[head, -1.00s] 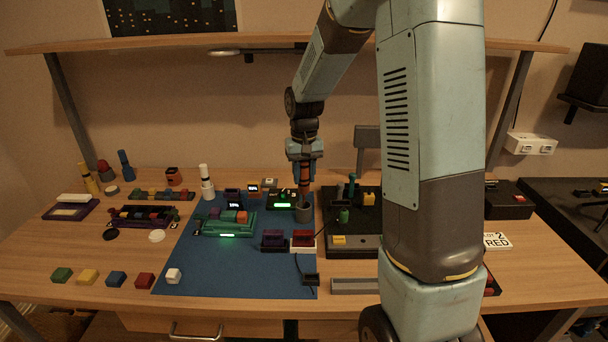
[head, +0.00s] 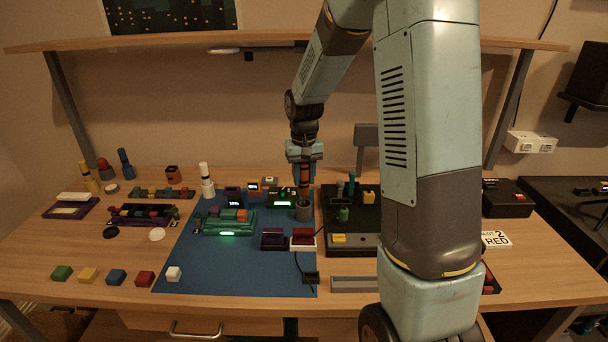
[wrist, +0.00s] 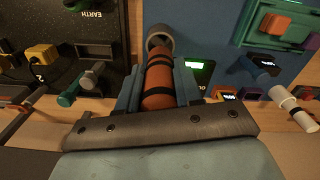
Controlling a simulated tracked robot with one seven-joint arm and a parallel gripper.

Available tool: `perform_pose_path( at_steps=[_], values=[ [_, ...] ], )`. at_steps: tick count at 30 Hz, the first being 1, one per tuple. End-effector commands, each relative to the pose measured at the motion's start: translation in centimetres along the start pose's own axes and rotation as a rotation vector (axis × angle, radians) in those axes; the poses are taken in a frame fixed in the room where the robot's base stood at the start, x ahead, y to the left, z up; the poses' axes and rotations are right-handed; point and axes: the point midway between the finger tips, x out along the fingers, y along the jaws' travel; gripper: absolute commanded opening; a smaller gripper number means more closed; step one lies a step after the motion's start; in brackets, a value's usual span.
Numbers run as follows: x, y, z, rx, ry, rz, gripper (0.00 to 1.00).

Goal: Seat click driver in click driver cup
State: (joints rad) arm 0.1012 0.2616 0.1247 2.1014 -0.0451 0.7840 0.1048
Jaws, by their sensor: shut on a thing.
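The click driver, orange-red with dark bands, shows in the wrist view (wrist: 158,82) and hangs roughly upright below my gripper in the head view (head: 304,176). My gripper (head: 304,166) is shut on it; its blue-grey fingers also show on both sides of the driver in the wrist view (wrist: 158,88). The click driver cup is a grey round cup on the blue mat, in the head view (head: 304,212) and the wrist view (wrist: 159,34). The driver's lower end is at the cup's mouth. I cannot tell how deep it reaches.
The blue mat (head: 240,280) carries a green tray (head: 228,228) with blocks left of the cup. A black box with a lit green display (head: 282,203) stands close by. A dark board (head: 352,225) lies to the right. Purple and red pieces (head: 273,238) stand in front.

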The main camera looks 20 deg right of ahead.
Motion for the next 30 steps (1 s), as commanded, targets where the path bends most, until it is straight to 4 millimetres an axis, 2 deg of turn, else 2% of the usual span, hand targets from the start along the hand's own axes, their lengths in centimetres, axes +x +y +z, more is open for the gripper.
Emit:
perform_pose_path(
  at_steps=[30],
  values=[
    [2.1,0.0,0.0,0.000,-0.001,0.000,0.00]
  ],
)
